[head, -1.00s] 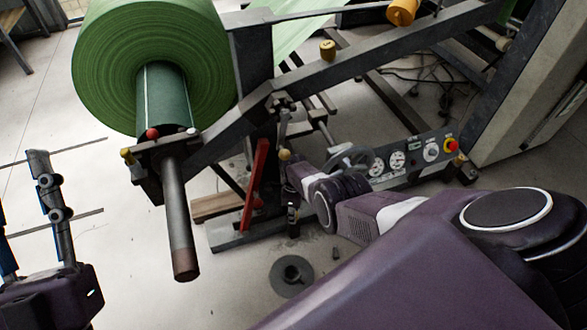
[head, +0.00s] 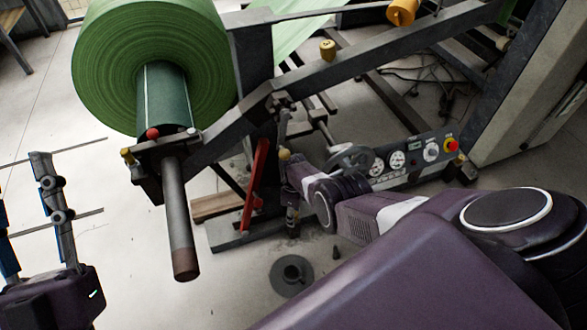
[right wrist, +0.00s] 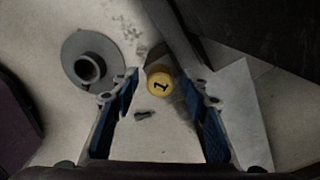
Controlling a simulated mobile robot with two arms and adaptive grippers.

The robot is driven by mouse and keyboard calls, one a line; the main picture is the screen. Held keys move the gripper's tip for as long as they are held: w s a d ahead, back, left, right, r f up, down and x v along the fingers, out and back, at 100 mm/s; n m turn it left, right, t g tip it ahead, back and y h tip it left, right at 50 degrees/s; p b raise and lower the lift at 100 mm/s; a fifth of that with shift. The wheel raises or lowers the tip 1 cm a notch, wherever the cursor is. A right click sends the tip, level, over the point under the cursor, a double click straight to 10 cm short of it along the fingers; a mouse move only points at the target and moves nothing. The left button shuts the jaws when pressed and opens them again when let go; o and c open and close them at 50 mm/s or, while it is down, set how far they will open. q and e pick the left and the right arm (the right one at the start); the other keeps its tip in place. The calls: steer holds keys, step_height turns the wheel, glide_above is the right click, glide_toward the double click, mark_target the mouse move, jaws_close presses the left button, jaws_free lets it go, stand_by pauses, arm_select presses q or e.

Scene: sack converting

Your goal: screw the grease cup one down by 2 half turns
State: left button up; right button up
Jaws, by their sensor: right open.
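Grease cup one shows in the right wrist view as a round yellow cap (right wrist: 159,84) marked with a black 1. It lies between the two blue-padded fingers of my right gripper (right wrist: 166,88), with a gap on each side. The right gripper is open and no contact shows. In the head view my right gripper (head: 292,216) points down beside the red lever, small and partly hidden by its own wrist. I cannot make out the cup's number there. My left gripper (head: 22,182) is open and empty at the left edge, partly cut off by the frame.
A green roll (head: 150,60) sits on a shaft (head: 177,220) left of my right gripper. A red lever (head: 254,185), a handwheel (head: 350,160) and a gauge panel (head: 410,155) are close by. A dark flanged piece (head: 292,276) lies on the floor, also in the right wrist view (right wrist: 82,62).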

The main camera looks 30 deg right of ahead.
steer(key=shift+w+r, duration=0.1)
steer(key=shift+r, duration=3.65)
